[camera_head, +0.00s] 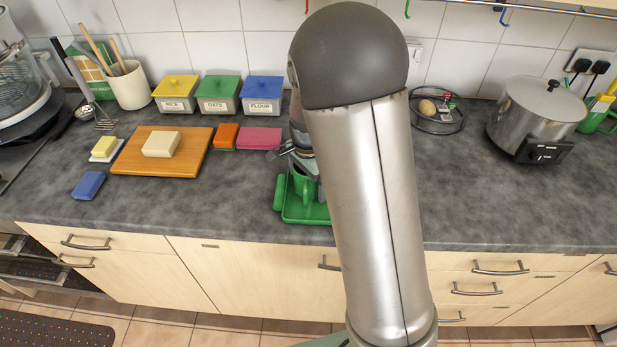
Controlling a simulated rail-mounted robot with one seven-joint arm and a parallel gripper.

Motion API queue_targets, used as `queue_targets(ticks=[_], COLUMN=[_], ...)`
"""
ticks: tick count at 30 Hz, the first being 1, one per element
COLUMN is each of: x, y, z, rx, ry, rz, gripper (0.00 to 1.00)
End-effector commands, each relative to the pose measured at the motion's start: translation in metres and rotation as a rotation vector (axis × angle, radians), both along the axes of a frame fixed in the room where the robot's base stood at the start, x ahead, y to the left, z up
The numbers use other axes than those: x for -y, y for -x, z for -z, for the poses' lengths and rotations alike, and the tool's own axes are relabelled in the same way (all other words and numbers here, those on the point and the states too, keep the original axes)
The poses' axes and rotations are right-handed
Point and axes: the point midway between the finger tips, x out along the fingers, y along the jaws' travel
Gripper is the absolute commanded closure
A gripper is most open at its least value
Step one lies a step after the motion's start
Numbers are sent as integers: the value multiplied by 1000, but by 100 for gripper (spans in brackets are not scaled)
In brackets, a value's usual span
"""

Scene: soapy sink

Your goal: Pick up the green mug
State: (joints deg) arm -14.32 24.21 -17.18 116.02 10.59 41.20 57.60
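A green mug-like object (303,188) stands on a green tray (292,213) near the counter's front edge, at the middle of the head view. My own arm covers its right side. My gripper (301,166) is right above it and seems to reach down to its rim. Only part of the gripper shows beside the arm, so I cannot tell whether the fingers are open or shut, or whether they touch the object. Another green cup-like container (592,122) with a yellow item in it stands at the far right edge.
Left of the tray are a wooden board (190,165) with a pale block, a pink block (259,138) and an orange sponge (226,136). Lidded boxes (219,104) line the wall. A steel pot (538,112) stands right. The counter's right front (480,205) is clear.

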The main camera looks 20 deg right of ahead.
Motion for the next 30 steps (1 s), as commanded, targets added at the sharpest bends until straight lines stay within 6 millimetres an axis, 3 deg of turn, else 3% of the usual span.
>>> queue_targets(ticks=[1, 7, 8, 17, 30], x=[0, 0, 0, 0, 0], y=[0, 0, 0, -1, -1], z=[0, 0, 0, -6, -84], rx=[0, 0, 0, 2, 4], ry=[0, 0, 0, -1, -1], rz=[0, 0, 0, 0, 0], gripper=[5, 60, 63, 63, 63])
